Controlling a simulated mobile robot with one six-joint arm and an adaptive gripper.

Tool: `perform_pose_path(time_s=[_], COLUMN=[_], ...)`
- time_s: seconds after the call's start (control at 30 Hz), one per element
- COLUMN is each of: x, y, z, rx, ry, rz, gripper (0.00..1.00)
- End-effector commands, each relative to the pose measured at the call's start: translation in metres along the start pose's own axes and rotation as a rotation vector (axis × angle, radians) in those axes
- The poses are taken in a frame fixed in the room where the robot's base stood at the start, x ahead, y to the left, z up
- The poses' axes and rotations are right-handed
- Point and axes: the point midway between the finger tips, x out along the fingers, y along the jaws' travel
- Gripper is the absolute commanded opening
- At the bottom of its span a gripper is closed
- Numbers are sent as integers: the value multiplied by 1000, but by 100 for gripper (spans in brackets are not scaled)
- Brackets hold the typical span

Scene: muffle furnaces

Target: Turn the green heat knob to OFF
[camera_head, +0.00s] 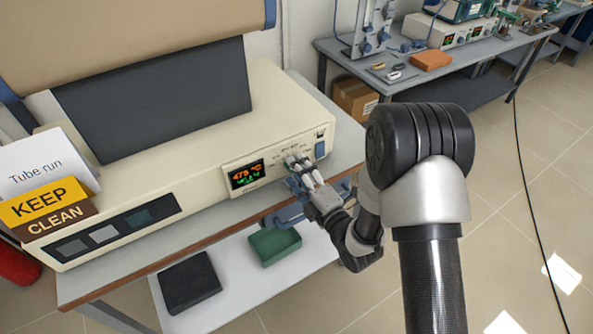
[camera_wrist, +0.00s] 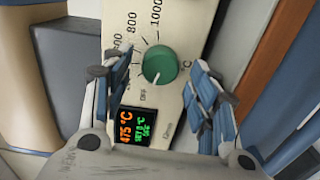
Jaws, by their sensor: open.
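The green heat knob (camera_wrist: 160,65) shows in the wrist view on a cream panel, with 800, 1000 and OFF printed around it. A pale mark shows near its lower edge, but I cannot tell surely where it points. My gripper (camera_wrist: 161,68) is open, with one blue-padded finger on each side of the knob. I cannot tell whether either finger touches it.
A lit display (camera_wrist: 133,127) reads 475 °C in orange, with green digits beside it. A blue switch (camera_head: 320,149) sits right of my gripper in the head view. A green tray (camera_head: 275,245) and a dark block (camera_head: 189,284) lie on the lower shelf.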

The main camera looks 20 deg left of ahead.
Motion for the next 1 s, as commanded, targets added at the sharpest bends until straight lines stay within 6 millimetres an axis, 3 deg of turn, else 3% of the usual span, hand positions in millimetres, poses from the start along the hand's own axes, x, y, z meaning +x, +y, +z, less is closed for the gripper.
perform_pose_path(time_s=[0.5,0.7,1.0], x=[-98,-111,-112], y=[-1,0,0], z=[1,0,0], rx=[2,1,0], ry=[-4,-2,-1], rz=[-3,0,1], gripper=[54,54,54])
